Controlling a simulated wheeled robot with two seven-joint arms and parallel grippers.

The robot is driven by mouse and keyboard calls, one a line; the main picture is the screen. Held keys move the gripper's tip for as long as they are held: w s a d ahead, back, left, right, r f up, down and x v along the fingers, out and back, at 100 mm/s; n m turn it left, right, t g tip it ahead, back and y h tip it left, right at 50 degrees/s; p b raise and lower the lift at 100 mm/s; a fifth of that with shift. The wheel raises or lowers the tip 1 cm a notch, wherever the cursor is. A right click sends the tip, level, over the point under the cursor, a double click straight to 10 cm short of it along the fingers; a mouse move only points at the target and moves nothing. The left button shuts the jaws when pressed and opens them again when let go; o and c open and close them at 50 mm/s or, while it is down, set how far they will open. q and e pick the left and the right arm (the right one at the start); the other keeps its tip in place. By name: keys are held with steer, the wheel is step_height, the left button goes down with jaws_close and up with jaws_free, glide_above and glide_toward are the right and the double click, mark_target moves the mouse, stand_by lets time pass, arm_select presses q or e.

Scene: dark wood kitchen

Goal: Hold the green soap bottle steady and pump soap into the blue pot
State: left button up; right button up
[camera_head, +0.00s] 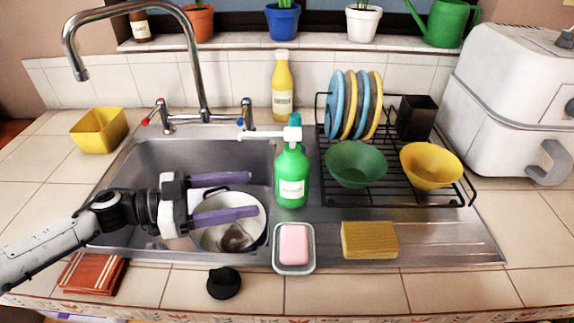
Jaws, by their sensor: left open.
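The green soap bottle (291,178) stands upright on the metal sink divider, with a white pump nozzle pointing left. My left gripper (254,195) reaches in from the left, its two purple fingers apart and empty. The fingers point right toward the bottle and are apart from it. Below them in the sink basin stands a pot (253,232) with a white inside and a dark blue rim. Something brownish shows inside it. The fingers hide part of the pot. A plant pot (283,22) on the windowsill is also blue. My right gripper is not in view.
The faucet (196,62) arches over the basin. A pink soap in a dish (294,269) and a yellow sponge (369,240) lie in front. A dish rack (392,198) with bowls and plates stands to the right. A yellow bottle (282,88) stands behind.

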mark_target(282, 190)
arm_select(q)
steer(key=x, duration=0.9)
steer(key=shift+s+d, duration=0.1)
steer(key=shift+s, duration=0.1)
steer(key=shift+w+d+f, duration=0.15)
steer(key=shift+w+d, duration=0.05)
steer(key=shift+d, duration=0.3)
